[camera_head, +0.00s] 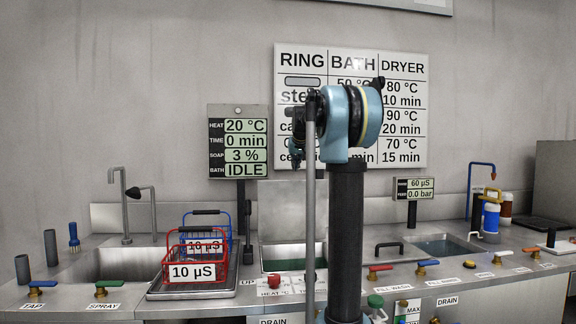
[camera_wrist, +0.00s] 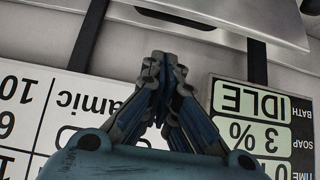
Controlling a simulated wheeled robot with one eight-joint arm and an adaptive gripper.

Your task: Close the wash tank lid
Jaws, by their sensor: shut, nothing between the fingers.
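An upright pale metal panel (camera_head: 284,208), which looks like a raised lid, stands behind the middle tank (camera_head: 290,265) in the head view. The tank is open and dark green inside. My arm hides part of both. Which tank is the wash tank is not certain. In the wrist view, upside down, a metal panel with a dark edge and a handle-like slot (camera_wrist: 225,12) lies at the top, probably that lid. My gripper (camera_wrist: 163,62) is shut and empty, apart from the panel. In the head view its fingertips cannot be made out.
A red wire basket (camera_head: 194,272) and a blue one (camera_head: 206,213) stand left of the tank. A display post (camera_head: 238,145) rises behind them. A black handle (camera_head: 388,247) and an open basin (camera_head: 445,248) are at right. Several taps line the front edge.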

